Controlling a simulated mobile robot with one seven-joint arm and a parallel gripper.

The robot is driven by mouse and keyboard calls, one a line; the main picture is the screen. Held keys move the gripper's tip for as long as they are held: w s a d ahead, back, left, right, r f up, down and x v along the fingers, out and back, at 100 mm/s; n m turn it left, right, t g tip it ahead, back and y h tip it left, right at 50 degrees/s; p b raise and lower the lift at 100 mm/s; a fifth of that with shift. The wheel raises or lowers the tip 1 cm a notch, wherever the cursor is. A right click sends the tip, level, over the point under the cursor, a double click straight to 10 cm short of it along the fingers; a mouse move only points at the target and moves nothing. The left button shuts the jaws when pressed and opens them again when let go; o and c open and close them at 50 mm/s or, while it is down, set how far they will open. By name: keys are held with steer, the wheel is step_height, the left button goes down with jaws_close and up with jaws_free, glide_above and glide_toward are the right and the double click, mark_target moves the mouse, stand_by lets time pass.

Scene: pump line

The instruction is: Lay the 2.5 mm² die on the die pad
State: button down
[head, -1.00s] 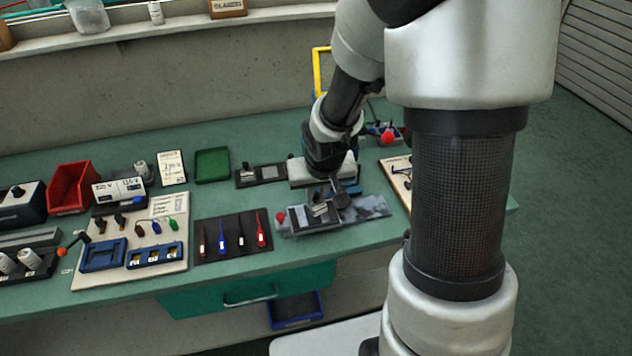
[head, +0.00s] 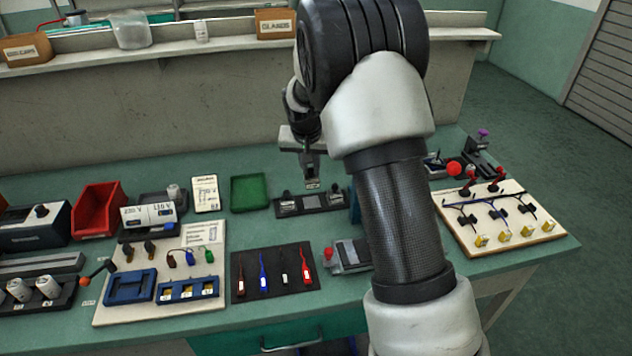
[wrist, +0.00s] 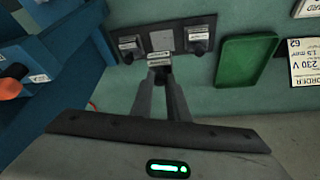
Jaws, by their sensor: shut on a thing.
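My gripper (head: 310,170) is shut on a small grey die with a white label (wrist: 159,58); the label is too small to read. In the wrist view the fingertips (wrist: 159,76) hold the die just short of a dark strip, which I take for the die pad (wrist: 144,34). A plain pale grey square (wrist: 162,40) lies in the strip's middle, with a labelled block (wrist: 129,46) at its left and another (wrist: 198,36) at its right. In the head view the strip (head: 327,208) lies on the bench below the gripper, and the die appears above it, apart from it.
A green tray (wrist: 246,62) lies right of the strip in the wrist view. Blue equipment (wrist: 62,55) stands close on the left. In the head view a dark mat (head: 273,284) with coloured tools lies in front, and a board with wires (head: 500,225) at right.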

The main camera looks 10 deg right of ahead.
mark_target(310, 181)
steer(key=shift+w+f+b, duration=0.1)
steer(key=shift+f+b, duration=1.5)
steer(key=shift+f, duration=1.05)
steer(key=shift+f+b, duration=0.65)
steer(key=shift+b, duration=0.1)
stand_by(0.3)
steer(key=c, duration=1.5)
jaws_free()
steer(key=shift+o, duration=0.2)
steer(key=shift+r+p, duration=2.3)
steer(key=shift+r, duration=1.45)
